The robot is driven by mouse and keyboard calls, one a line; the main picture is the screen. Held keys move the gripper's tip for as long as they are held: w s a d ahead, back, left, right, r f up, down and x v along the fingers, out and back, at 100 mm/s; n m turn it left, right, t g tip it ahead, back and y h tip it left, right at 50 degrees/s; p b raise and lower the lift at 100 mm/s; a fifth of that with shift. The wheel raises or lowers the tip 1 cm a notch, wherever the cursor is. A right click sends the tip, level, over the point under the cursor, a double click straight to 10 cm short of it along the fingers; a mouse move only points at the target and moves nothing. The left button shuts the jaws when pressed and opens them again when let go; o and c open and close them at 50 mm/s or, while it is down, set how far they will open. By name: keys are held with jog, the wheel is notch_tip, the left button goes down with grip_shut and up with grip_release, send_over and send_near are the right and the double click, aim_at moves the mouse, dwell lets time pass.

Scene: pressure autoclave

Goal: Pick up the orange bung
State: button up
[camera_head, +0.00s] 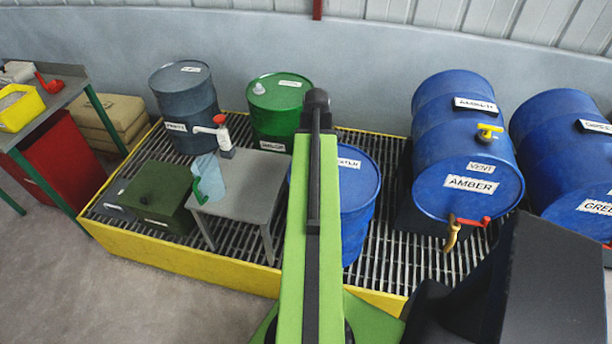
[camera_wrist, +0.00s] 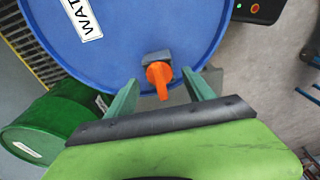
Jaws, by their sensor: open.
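The orange bung (camera_wrist: 157,77) shows in the wrist view near the edge of the blue water drum's top (camera_wrist: 150,35), with a dark grey block beside its far end. My gripper (camera_wrist: 159,78) is open. Its two green fingers lie to either side of the bung in the picture, not visibly touching it; the height gap between them is hard to tell. In the head view the water drum (camera_head: 358,210) stands partly behind my green arm, which hides the bung and the gripper.
A green drum (camera_head: 280,108) and a grey table (camera_head: 245,190) with a dispenser stand left of the water drum. A blue amber drum (camera_head: 455,135) lies on its side to the right. The yellow-rimmed grated tray (camera_head: 175,255) is under them.

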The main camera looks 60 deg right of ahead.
jog(key=shift+f, duration=0.35)
grip_shut()
